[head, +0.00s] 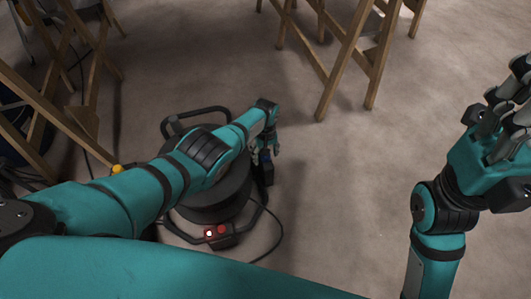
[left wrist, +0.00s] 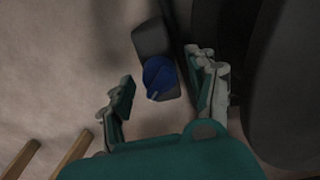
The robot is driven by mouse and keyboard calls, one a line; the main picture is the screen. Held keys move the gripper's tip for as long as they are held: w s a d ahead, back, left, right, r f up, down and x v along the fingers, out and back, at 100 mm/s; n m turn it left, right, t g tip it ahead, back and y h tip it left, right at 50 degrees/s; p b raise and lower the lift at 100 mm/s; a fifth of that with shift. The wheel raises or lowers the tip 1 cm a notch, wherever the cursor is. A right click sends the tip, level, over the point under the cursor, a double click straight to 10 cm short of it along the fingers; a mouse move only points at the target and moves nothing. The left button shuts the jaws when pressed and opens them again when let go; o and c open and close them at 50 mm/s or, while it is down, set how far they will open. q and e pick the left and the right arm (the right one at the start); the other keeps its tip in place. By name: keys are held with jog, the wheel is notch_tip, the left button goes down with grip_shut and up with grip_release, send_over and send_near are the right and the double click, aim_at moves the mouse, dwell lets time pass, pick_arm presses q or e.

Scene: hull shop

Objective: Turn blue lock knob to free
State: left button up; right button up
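The blue lock knob (left wrist: 158,76) sits on a dark grey block, showing near the middle of the left wrist view. A light mark shows on its lower edge. My left gripper (left wrist: 165,88) is open, with its fingers on either side of the knob and a gap on the left; the right fingers look close to it, and I cannot tell if they touch. In the head view my left gripper (head: 265,150) reaches down beside the round black machine, and the knob (head: 266,158) is mostly hidden behind its fingers. My right gripper (head: 503,115) is raised at the right, open and empty.
The round black machine (head: 213,207) has a tubular frame and a small box with red buttons (head: 217,232). A cable runs over the floor. Wooden trestles (head: 345,60) stand at the back and left. The concrete floor (head: 330,190) between my arms is clear.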

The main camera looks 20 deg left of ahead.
pick_arm(q)
jog(key=shift+w+r, duration=0.1)
jog(key=shift+r, duration=0.7)
notch_tip(320, 180, up, 10)
jog(key=shift+r, duration=0.2)
